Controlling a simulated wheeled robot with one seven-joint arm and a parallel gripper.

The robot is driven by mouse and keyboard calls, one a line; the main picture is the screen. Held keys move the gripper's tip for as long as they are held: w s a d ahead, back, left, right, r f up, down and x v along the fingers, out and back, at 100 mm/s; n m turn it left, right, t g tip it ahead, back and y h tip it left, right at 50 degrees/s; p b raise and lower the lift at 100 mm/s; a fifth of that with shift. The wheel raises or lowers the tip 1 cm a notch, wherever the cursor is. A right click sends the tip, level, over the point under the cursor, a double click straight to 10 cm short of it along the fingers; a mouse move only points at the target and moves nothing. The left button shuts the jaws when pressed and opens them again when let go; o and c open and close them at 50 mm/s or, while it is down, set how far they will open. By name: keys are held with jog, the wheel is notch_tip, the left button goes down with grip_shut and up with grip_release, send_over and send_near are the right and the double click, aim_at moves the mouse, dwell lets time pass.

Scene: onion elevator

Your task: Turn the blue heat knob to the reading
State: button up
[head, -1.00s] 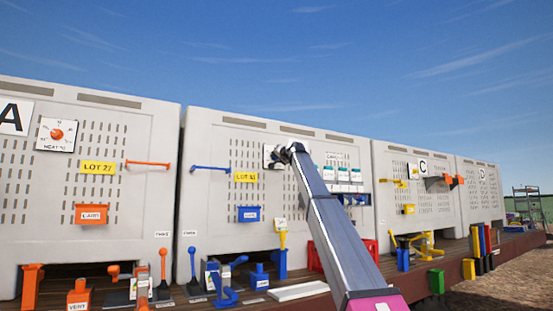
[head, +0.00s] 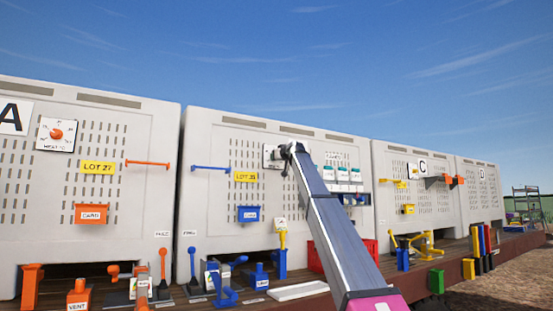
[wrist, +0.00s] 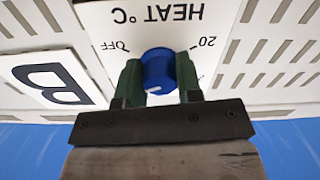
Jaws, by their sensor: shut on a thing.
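The blue heat knob (wrist: 158,72) shows in the wrist view, on a white dial plate (wrist: 150,22) marked "HEAT °C", "OFF" and "20". The picture is upside down there. My gripper (wrist: 160,80) has its green fingers on both sides of the knob and is shut on it. A white mark on the knob's rim points toward the bottom of the wrist view. In the head view my gripper (head: 284,153) is at the dial plate (head: 270,156) on the second grey bin, and my arm hides the knob.
A white "B" sign (wrist: 48,75) is beside the plate. The first bin has an orange heat knob (head: 56,134). White-and-teal cards (head: 343,174) hang right of my arm. Blue lever (head: 210,168) and LOT sign (head: 245,177) are to the left. Several coloured fixtures stand along the deck below.

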jog(key=shift+n, duration=0.6)
jog(key=o, duration=0.9)
jog(key=shift+o, duration=0.2)
jog(key=v, duration=1.1)
